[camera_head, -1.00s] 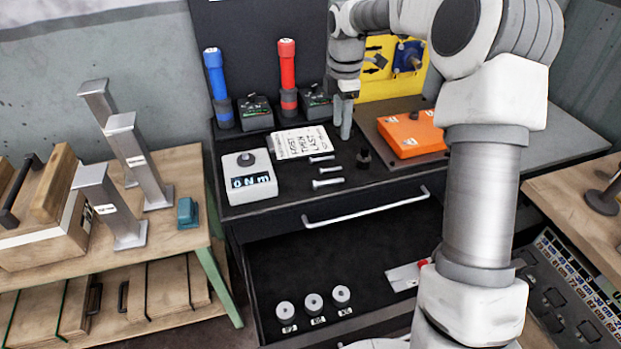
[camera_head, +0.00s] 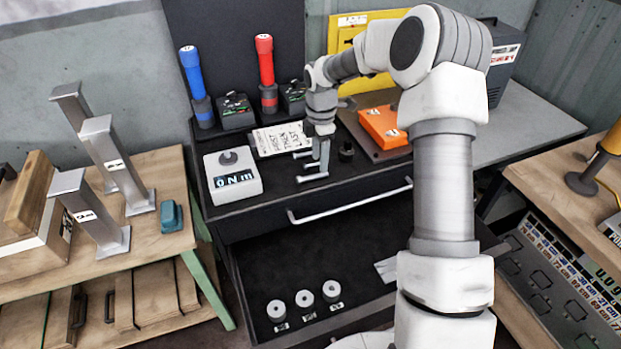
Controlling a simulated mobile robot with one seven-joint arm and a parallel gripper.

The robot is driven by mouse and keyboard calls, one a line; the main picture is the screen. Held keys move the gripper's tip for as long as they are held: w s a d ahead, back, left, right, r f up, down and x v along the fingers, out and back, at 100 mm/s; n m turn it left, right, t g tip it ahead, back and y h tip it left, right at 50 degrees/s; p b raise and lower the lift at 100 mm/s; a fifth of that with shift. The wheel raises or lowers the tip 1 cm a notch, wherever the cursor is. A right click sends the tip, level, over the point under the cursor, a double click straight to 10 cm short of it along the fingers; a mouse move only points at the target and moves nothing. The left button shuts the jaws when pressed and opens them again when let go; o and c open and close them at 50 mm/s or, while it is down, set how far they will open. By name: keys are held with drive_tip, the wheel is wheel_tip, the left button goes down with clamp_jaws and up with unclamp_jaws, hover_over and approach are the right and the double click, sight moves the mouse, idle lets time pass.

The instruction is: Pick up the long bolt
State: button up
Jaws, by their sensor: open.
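Silver bolts lie on the black workbench top (camera_head: 270,198), right of the white torque box. The front bolt (camera_head: 311,178) looks the longest, with its right end close to my gripper. A rear bolt (camera_head: 302,155) lies farther back, partly behind the gripper. A middle bolt is mostly hidden by the fingers. My gripper (camera_head: 321,166) points down over the bolts, open, with nothing seen between its fingers. I cannot tell whether the fingers touch a bolt.
The torque box (camera_head: 232,176) stands left of the bolts, with a written card (camera_head: 278,139) behind. A small black knob (camera_head: 346,151) and an orange box (camera_head: 383,127) are to the right. Below is an open drawer (camera_head: 360,240) with several grey rings.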

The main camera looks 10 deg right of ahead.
sight(320, 174)
wheel_tip(320, 174, down, 5)
drive_tip(key=shift+r, duration=0.1)
drive_tip(key=shift+c, duration=0.3)
clamp_jaws()
idle(1.0)
